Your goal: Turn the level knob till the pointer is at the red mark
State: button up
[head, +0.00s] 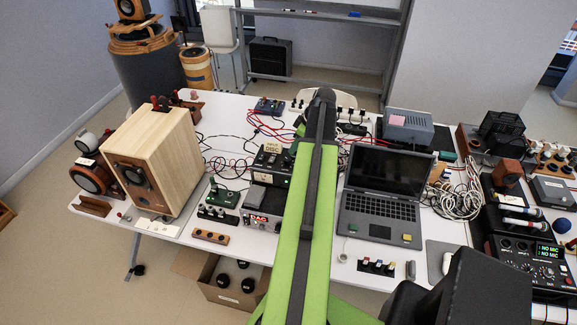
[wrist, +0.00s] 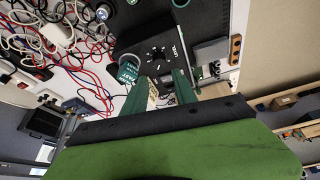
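A black box (wrist: 163,70) lies beyond my fingertips in the wrist view. Its face carries a ring of white marks and dots around a dark knob (wrist: 157,55), with small white lettering beside it; I cannot read it surely as the level knob. No pointer or red mark can be made out. My gripper (wrist: 162,80) is open, its two dark green fingers apart on the near side of the box. I see no thing clamped between them. In the head view my green arm crosses the table and hides what is under it.
A silver and black unit (head: 272,160) labelled INPUT DISC stands left of my arm, a laptop (head: 384,180) right. A wooden speaker (head: 155,160) is at the left. Red and black cables lie around.

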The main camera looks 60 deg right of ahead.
aim_at(287, 159)
jog(key=b+x, duration=0.6)
jog(key=x, duration=0.2)
jog(key=shift+f, duration=0.25)
jog(key=shift+w+r, duration=0.1)
